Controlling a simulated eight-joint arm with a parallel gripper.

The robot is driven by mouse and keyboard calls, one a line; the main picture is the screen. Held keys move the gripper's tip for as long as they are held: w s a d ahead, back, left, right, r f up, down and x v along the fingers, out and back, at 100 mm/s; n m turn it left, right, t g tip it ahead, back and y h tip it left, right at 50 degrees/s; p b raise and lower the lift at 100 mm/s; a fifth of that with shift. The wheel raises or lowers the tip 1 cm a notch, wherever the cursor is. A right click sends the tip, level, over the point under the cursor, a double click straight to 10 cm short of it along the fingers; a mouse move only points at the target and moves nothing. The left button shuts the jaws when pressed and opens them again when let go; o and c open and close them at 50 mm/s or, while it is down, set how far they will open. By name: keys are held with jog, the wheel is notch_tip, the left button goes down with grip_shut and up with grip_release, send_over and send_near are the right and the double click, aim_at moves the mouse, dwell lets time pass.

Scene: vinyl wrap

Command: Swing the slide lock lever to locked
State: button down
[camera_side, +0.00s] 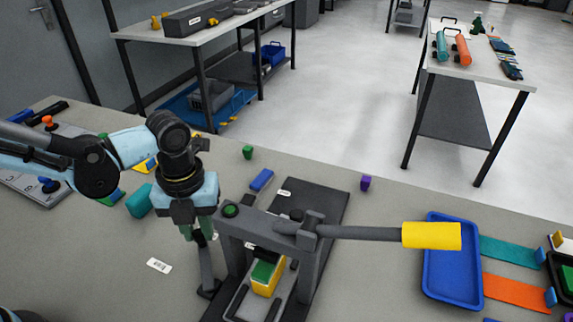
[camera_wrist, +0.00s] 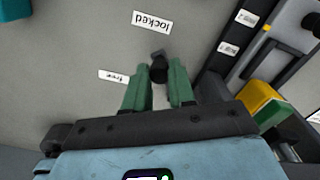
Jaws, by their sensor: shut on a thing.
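The slide lock lever shows in the side view as a thin grey post (camera_side: 206,268) on the bench, left of the press frame. Its dark top (camera_wrist: 158,68) shows in the wrist view between my green fingertips. My gripper (camera_side: 197,232) points down and is shut on the lever near its top. In the wrist view my gripper (camera_wrist: 159,72) has a fingertip on each side of the lever. The "locked" label (camera_wrist: 152,21) lies above the lever in that picture, and the "free" label (camera_wrist: 112,76) lies to its left. Part of the lever is hidden by my fingers.
The grey press frame (camera_side: 235,240) stands close to the right of my gripper. Its yellow-ended handle (camera_side: 430,235) reaches right. A yellow and green block (camera_side: 265,275) sits under the frame. A blue tray (camera_side: 452,285) is at right. The bench front left is mostly clear.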

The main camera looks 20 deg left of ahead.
jog(key=shift+w+d, duration=0.1)
dwell(0.3)
jog(key=c, duration=0.9)
grip_release()
jog(key=shift+c, duration=0.2)
jog(key=shift+r, duration=0.1)
notch_tip(320, 180, up, 12)
jog(key=s+a+f+n+t, duration=0.1)
jog(key=a+n+t, duration=0.2)
jog(key=a+n, duration=0.4)
jog(key=s+a+f+n+t, duration=0.1)
jog(key=a+n+t, duration=0.3)
jog(key=n, duration=1.9)
jog(key=a, duration=0.3)
jog(key=shift+a+f+n, duration=0.3)
jog(key=shift+a, duration=0.1)
